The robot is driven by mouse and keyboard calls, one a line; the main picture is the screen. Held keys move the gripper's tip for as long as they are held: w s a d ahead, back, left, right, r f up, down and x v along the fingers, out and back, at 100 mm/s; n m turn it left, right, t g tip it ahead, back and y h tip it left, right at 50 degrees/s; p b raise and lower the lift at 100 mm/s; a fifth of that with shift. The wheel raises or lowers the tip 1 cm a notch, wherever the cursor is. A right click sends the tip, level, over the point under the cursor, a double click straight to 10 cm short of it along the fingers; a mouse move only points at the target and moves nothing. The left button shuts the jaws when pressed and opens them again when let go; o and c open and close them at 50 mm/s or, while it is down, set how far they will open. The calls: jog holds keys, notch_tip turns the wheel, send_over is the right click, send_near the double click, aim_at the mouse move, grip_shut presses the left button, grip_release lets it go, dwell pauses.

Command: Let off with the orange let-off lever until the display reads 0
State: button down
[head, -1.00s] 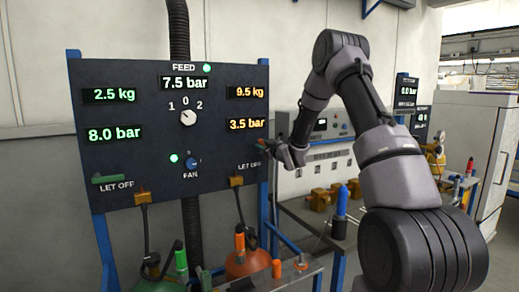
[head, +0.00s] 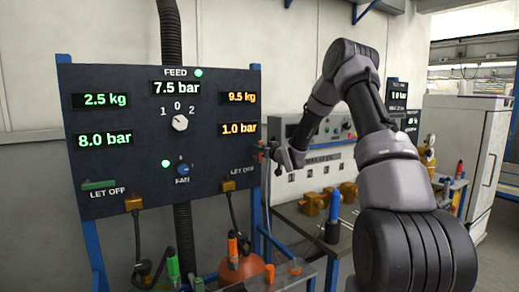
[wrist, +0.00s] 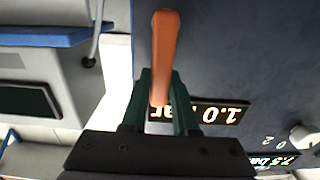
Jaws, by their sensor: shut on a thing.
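The orange let-off lever (wrist: 164,45) shows in the wrist view, its lower part between the green fingers of my gripper (wrist: 161,92). The fingers are shut on it. In the head view my gripper (head: 268,152) is at the right edge of the dark panel (head: 130,165) and hides most of the lever. The orange pressure display (head: 238,129) reads 1.0 bar. It also shows upside down in the wrist view (wrist: 225,114). The orange weight display (head: 238,97) above it reads 9.5 kg.
A green lever (head: 99,185) sits at the panel's lower left, under displays of 2.5 kg and 8.0 bar. The feed display (head: 175,87) reads 7.5 bar. A bench (head: 315,228) with brass-coloured parts and a blue-topped item stands right of the panel, below my arm.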

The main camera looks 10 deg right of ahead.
jog(key=shift+d, duration=0.1)
jog(key=c, duration=0.7)
grip_release()
jog(key=v, duration=1)
jog(key=shift+s+d, duration=0.1)
jog(key=shift+s, duration=0.3)
jog(key=s+d+r+m+g+h, duration=0.2)
jog(key=s+r+m+g+h, duration=0.3)
jog(key=s+r, duration=0.9)
jog(key=s+a+m+g, duration=0.1)
jog(key=s, duration=0.8)
jog(key=s+a+g+y, duration=0.1)
jog(key=s+a+g, duration=0.1)
jog(key=s, duration=0.7)
jog(key=s+a+m+g, duration=0.1)
jog(key=s+g, duration=0.1)
jog(key=s, duration=0.7)
jog(key=shift+s+a+r+m+y, duration=0.1)
jog(key=shift+s+a+m+y, duration=0.1)
jog(key=shift+a+m+y, duration=0.15)
